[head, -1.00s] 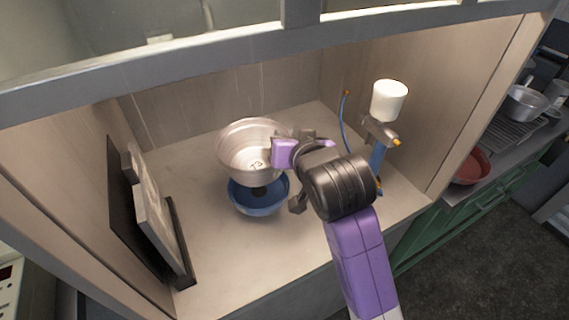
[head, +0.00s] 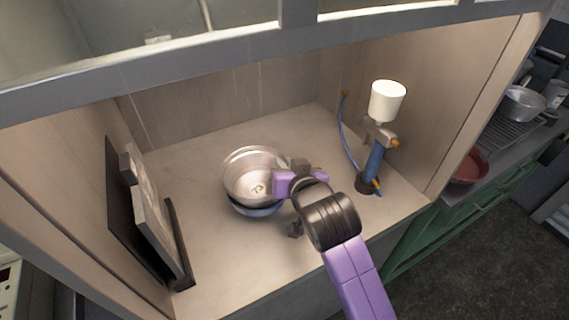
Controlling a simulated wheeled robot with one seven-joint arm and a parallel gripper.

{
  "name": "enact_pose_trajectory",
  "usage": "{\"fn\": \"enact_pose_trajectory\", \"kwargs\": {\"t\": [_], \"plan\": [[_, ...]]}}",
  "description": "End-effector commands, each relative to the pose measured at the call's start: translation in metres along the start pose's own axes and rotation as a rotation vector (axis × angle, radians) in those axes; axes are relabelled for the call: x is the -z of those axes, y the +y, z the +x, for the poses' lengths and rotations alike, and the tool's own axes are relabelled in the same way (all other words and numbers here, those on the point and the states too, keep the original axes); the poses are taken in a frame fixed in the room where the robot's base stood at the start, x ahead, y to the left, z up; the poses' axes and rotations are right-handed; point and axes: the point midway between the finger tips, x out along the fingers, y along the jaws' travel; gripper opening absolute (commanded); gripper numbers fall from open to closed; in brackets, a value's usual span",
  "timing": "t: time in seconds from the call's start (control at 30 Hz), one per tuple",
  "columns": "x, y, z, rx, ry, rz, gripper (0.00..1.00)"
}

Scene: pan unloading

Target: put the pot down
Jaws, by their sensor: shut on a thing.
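The pot (head: 249,168) is a shiny metal vessel, open side up, with a mark inside its bottom. My gripper (head: 283,180) is at the pot's right side, shut on its rim or wall; the fingertips are partly hidden. A blue bowl (head: 257,211) stands on the counter directly under the pot, with only its lower front edge showing. The pot is very low over or in the bowl; I cannot tell whether they touch.
A spray gun with a white cup (head: 387,101) and blue handle stands at the right of the counter (head: 220,280). Framed boards (head: 158,210) lean at the left wall. A grey beam (head: 200,68) crosses above. The counter's front left is clear.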

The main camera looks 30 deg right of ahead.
Motion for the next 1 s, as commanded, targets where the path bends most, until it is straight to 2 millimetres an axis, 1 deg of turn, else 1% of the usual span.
{"fn": "enact_pose_trajectory", "kwargs": {"t": [0.07, 0.1, 0.2, 0.53, 0.63, 0.77, 1.0], "plan": [[-0.003, 0.001, 0.001, 0.000, 0.000, 0.000, 0.00], [-0.003, 0.001, 0.001, -0.001, -0.001, 0.000, 0.17], [-0.003, 0.001, 0.001, 0.000, -0.001, 0.000, 0.36], [-0.001, 0.000, 0.000, 0.000, 0.000, 0.000, 0.36], [0.001, 0.000, -0.005, 0.000, 0.000, 0.000, 0.36], [0.000, 0.000, -0.024, 0.001, 0.001, 0.000, 0.36], [0.000, 0.000, -0.075, 0.001, 0.000, 0.000, 0.36]]}}
